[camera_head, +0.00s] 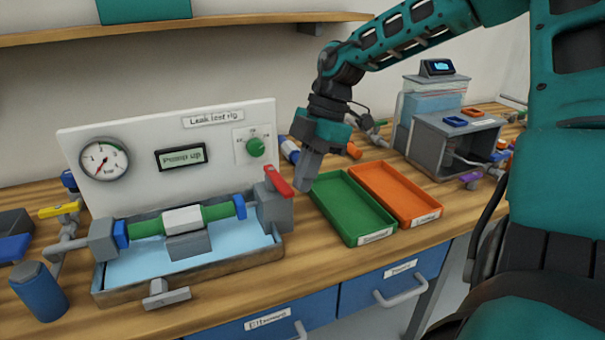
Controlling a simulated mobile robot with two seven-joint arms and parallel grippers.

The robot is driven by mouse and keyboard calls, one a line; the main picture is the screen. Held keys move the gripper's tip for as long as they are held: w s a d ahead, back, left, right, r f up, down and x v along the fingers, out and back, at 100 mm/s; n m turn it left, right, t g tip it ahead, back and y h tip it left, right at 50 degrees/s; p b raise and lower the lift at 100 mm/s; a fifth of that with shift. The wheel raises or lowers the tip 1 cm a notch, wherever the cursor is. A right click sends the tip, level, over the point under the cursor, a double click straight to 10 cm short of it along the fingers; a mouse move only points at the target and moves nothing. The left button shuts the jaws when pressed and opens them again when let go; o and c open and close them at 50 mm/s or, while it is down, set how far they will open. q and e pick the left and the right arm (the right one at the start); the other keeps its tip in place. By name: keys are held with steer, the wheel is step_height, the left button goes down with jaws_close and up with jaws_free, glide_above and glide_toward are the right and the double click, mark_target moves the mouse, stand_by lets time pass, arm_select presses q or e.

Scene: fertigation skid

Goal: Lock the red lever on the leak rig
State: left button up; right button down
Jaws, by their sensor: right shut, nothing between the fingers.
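The leak rig (190,139) stands on the left of the bench, with a white panel, a round gauge (104,164), a green knob (255,147) and a small display (180,156) that seems to read "Pump up". The red lever (278,178) sits on a grey block (272,207) at the rig's right end and slants. A green pipe piece with a white middle (183,220) lies between blue end fittings above the tray. My right gripper (309,178) is shut and empty, pointing down just right of the red lever, apparently apart from it. My left gripper is not in view.
A green tray (348,238) and an orange tray (434,215) lie right of the rig, close below my right gripper. A grey box unit (427,142) stands farther back. A yellow-handled valve (58,210) and a blue cup (38,291) are at the left.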

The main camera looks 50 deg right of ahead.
steer(key=p+v, duration=0.5)
steer(key=v, duration=0.4)
steer(key=shift+s+r+p, duration=0.25)
steer(key=shift+s+p, duration=0.05)
steer(key=shift+a, duration=0.15)
